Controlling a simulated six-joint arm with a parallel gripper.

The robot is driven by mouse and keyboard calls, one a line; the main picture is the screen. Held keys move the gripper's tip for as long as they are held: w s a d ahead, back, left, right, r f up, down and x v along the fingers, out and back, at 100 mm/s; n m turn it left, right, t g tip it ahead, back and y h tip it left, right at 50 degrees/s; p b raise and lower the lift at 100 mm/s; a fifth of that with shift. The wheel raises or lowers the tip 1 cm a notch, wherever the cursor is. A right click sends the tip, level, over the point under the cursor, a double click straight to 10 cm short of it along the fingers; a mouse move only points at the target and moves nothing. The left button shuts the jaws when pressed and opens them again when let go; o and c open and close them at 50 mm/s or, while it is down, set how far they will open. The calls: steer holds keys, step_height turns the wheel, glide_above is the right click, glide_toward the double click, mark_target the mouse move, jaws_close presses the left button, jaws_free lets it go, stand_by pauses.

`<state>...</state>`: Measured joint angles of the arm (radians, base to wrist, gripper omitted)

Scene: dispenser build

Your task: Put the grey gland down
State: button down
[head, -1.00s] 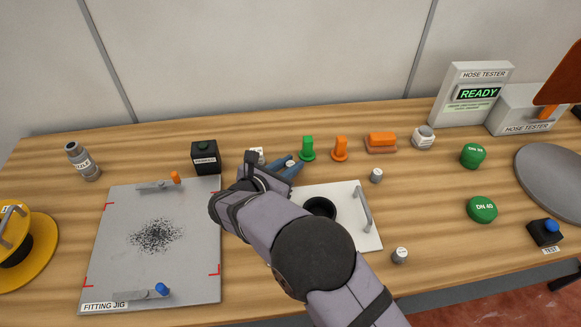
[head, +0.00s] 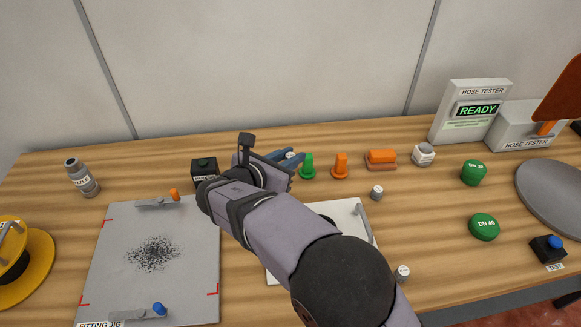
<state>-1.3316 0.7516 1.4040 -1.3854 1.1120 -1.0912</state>
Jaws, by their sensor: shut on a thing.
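My gripper (head: 291,159) has blue fingers and is at the back middle of the table, left of the green cone-like part. A small pale grey piece (head: 290,155), which looks like the grey gland, shows between the fingers, and they are shut on it. Only its top shows; the fingers and wrist hide the rest. I cannot tell whether it touches the table.
Beside the fingers stand a green part (head: 307,168) and an orange part (head: 340,167). An orange block (head: 381,160) and white-grey piece (head: 423,154) are further right. The fitting jig (head: 190,255) is left.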

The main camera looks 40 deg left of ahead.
steer(key=shift+r, duration=0.4)
steer(key=shift+w, duration=0.1)
steer(key=shift+w+d, duration=0.25)
steer(key=shift+w, duration=0.05)
steer(key=w+d+r+m+h, duration=0.2)
steer(key=w+d+m+h, duration=0.2)
steer(key=w+d, duration=0.9)
steer(key=m+g+h+b, duration=0.1)
steer(key=h, duration=0.1)
glide_above(410, 193)
steer(key=shift+f, duration=0.95)
steer(key=shift+h, duration=0.3)
steer(key=shift+f, duration=4.95)
